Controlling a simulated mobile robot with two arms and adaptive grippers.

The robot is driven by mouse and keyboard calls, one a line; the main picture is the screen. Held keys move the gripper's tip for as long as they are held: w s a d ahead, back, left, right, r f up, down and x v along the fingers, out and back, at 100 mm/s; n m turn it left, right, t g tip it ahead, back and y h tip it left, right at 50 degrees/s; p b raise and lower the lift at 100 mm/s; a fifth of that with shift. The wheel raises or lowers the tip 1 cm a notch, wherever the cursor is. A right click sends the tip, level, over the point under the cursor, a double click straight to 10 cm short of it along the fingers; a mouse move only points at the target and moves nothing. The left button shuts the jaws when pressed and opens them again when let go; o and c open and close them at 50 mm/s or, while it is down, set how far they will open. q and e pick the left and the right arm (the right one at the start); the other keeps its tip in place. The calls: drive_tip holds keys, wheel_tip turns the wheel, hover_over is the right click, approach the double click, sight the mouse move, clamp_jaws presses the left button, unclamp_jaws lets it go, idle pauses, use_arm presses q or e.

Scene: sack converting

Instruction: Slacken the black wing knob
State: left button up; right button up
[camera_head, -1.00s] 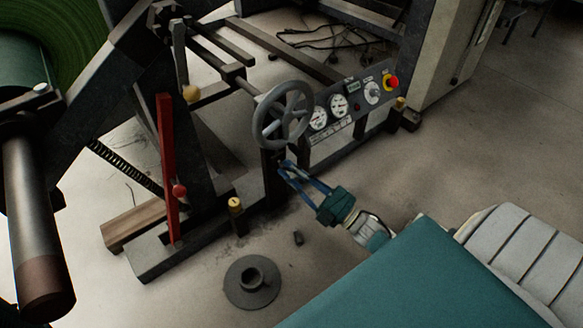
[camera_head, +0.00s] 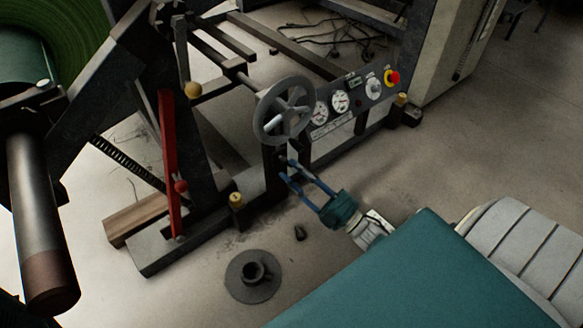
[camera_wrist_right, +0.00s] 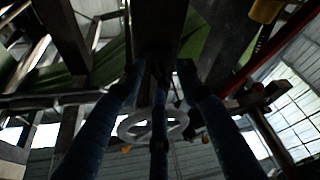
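The black wing knob is hard to make out. A dark shape (camera_wrist_right: 160,72) lies between the fingertips in the right wrist view, against a dark post, and may be the knob. My right gripper (camera_head: 285,169) has blue fingers and reaches the dark post below the grey handwheel (camera_head: 261,118) in the head view. Its fingers also show in the right wrist view (camera_wrist_right: 160,78), spread apart and open. Whether they touch the knob cannot be told. My left gripper is not in view.
A gauge panel (camera_head: 327,129) with a red stop button (camera_head: 393,77) stands right of the handwheel. A red lever (camera_head: 169,150) and a yellow-capped post (camera_head: 236,200) are to the left. A round dark flange (camera_head: 251,289) and a small dark piece (camera_head: 300,233) lie on the floor.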

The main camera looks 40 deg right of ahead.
drive_tip(key=v, duration=1)
drive_tip(key=shift+s, duration=0.2)
drive_tip(key=shift+f, duration=0.15)
